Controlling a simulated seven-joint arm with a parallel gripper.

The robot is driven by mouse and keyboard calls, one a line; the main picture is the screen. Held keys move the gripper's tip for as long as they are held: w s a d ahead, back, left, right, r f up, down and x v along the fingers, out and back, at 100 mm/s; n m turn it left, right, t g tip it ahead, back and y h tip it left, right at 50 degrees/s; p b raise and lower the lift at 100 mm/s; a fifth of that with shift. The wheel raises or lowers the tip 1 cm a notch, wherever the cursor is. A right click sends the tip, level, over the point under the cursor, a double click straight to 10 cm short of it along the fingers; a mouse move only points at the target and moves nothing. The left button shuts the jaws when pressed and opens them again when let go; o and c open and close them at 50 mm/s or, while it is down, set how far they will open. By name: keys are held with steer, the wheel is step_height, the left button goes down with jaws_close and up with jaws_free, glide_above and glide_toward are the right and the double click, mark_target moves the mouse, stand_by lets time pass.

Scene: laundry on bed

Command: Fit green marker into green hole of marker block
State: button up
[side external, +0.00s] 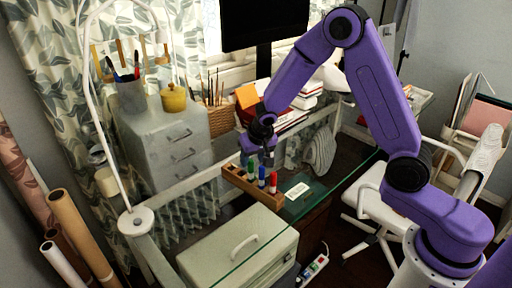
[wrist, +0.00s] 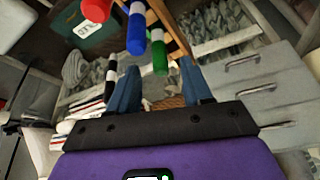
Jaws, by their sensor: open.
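The wooden marker block (side external: 240,181) lies on the glass desk top, with a row of holes. The green marker (side external: 250,169) stands upright at the block, left of the blue marker (side external: 262,173) and the red marker (side external: 273,181). I cannot see whether its base is fully seated, or the hole's colour. My gripper (side external: 262,152) is just above the markers. In the wrist view its two blue fingers (wrist: 160,78) are apart, with the green marker (wrist: 159,54) near the gap, apparently not gripped. The block (wrist: 172,28) shows behind it.
A white label card (side external: 297,190) lies right of the block on the glass. A beige case (side external: 240,245) is in front.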

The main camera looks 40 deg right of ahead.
steer(key=s+a+r+n+g+y, duration=0.1)
steer(key=s+a+r+n, duration=0.1)
steer(key=s+r+n, duration=0.45)
steer(key=s+a+r+n, duration=0.1)
steer(key=s+a+r, duration=0.15)
steer(key=s, duration=0.75)
steer(key=s+d+r+n+g, duration=0.1)
steer(key=s+n, duration=0.3)
steer(key=s, duration=0.6)
steer(key=s+d+r+n+g, duration=0.1)
steer(key=s+d+n+g, duration=0.1)
steer(key=s, duration=0.7)
steer(key=shift+s+d+r+n+y, duration=0.4)
steer(key=shift+d+n, duration=0.15)
steer(key=shift+n, duration=0.7)
